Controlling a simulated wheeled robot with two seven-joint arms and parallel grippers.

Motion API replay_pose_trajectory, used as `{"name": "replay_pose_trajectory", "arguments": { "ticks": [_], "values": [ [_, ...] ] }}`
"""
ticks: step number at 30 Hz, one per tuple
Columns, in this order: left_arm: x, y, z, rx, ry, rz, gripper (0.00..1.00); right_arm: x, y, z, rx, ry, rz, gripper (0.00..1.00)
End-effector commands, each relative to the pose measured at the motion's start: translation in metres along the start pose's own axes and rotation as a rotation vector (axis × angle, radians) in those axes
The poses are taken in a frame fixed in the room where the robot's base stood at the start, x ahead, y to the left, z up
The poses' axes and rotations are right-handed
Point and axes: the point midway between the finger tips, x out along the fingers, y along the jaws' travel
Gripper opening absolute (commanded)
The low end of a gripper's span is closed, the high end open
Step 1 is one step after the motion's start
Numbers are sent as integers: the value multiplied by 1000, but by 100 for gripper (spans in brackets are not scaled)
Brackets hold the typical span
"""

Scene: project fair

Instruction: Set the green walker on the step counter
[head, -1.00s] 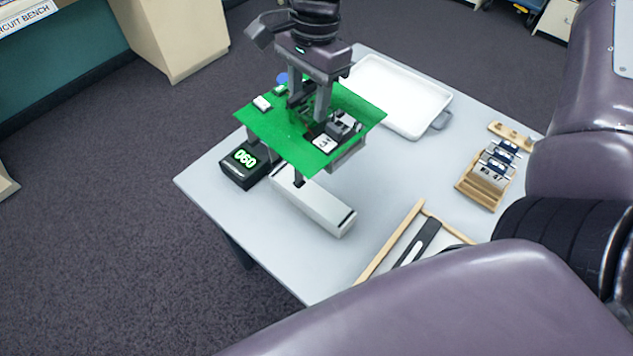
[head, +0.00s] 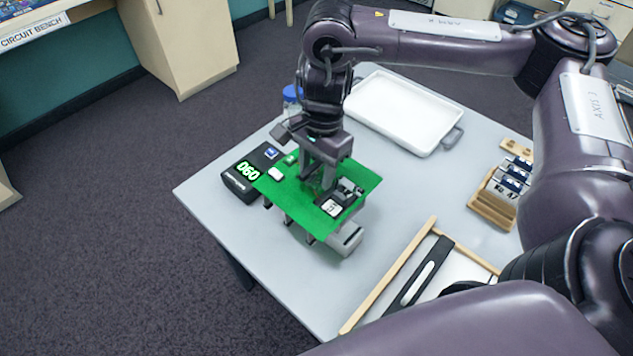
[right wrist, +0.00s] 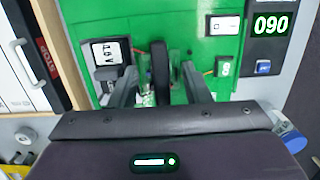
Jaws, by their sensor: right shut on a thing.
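The green walker (head: 289,191), a flat green board with dark legs and small parts on top, is held level by my right gripper (head: 322,186). The gripper comes from above and is shut on a part in the middle of the board. The walker is over a long pale grey block (head: 347,238), mostly hidden beneath it. Whether the legs touch the block cannot be told. The green board also fills much of the right wrist view (right wrist: 222,50). My left gripper is not in view.
A white tray (head: 356,106) lies at the back of the grey table (head: 292,290). A wooden rack with cards (head: 492,208) stands at right. A wooden frame (head: 388,278) lies at the front right. A blue-capped bottle (head: 291,92) is behind my gripper.

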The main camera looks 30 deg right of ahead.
Motion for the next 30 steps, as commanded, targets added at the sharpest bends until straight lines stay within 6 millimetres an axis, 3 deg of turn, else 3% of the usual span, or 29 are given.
{"name": "replay_pose_trajectory", "arguments": {
  "ticks": [7,30],
  "values": [
    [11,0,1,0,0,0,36,34,1,-4,1,-2,2,16],
    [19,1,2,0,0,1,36,47,0,-6,0,0,0,16]
  ]
}}
